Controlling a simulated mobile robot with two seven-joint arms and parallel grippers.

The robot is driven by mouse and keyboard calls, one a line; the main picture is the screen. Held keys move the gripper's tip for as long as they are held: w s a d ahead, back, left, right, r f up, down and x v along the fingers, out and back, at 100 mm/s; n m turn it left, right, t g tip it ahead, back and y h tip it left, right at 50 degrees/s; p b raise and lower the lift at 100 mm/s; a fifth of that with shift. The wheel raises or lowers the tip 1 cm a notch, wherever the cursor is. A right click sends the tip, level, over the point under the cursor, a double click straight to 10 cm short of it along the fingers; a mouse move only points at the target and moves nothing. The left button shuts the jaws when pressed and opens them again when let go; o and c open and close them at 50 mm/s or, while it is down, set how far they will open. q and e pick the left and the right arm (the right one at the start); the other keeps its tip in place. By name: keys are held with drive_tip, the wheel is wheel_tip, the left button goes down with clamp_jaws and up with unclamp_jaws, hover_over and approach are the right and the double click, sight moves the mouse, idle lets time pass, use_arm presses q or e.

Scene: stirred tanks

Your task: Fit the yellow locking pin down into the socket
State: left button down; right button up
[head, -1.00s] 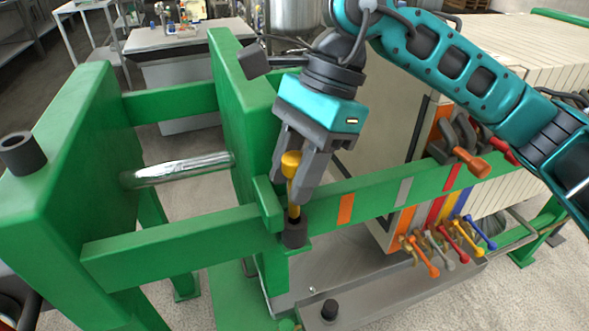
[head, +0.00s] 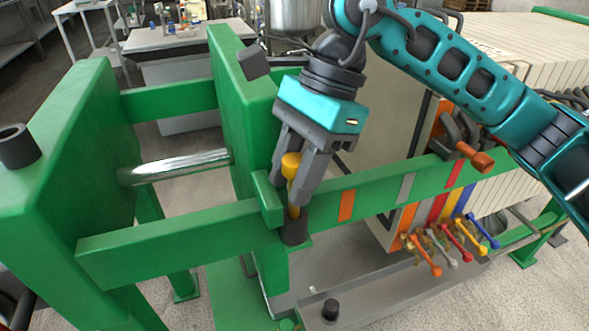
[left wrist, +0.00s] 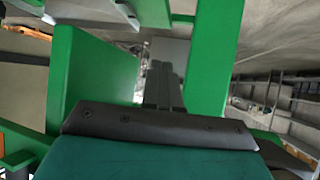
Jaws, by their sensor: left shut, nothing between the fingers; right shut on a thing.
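The yellow locking pin (head: 291,166) is upright in the head view, with a wide round head and a thinner shaft. My right gripper (head: 297,195) is shut on it, fingers pointing down on either side. The socket (head: 294,230) is a dark cylinder on the green rail's bracket, directly below. The pin's lower end meets the socket's mouth; how deep it sits I cannot tell, as the tip is hidden. My left gripper (left wrist: 163,88) shows in the left wrist view, shut and empty, in front of green beams. It is not visible in the head view.
A green frame plate (head: 70,180) stands at left, joined to the middle plate by a silver rod (head: 175,167). A green rail (head: 360,197) runs beside the gripper. Several coloured-handle valves (head: 450,243) are at lower right. A dark cylinder (head: 18,146) tops the left plate.

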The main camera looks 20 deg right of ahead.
sight(301, 153)
use_arm(q)
drive_tip(key=shift+f+b, duration=0.3)
drive_tip(key=shift+f, duration=0.05)
use_arm(e)
drive_tip(key=shift+f, duration=0.45)
use_arm(q)
drive_tip(key=shift+r, duration=0.1)
use_arm(e)
drive_tip(key=o, duration=1.1)
drive_tip(key=shift+r, duration=0.1)
drive_tip(key=p+v, duration=0.1)
drive_tip(key=v, duration=0.2)
drive_tip(key=shift+w+r, duration=0.15)
drive_tip(key=shift+r, duration=0.15)
use_arm(q)
drive_tip(key=r, duration=0.1)
drive_tip(key=r+p, duration=0.1)
drive_tip(key=r, duration=0.1)
drive_tip(key=shift+w+d+r, duration=0.1)
drive_tip(key=shift+d+r, duration=0.1)
drive_tip(key=shift+d, duration=0.15)
use_arm(e)
drive_tip(key=s+v, duration=0.1)
drive_tip(key=v, duration=0.8)
drive_tip(key=shift+w+d+r, duration=0.2)
drive_tip(key=shift+w+r, duration=0.05)
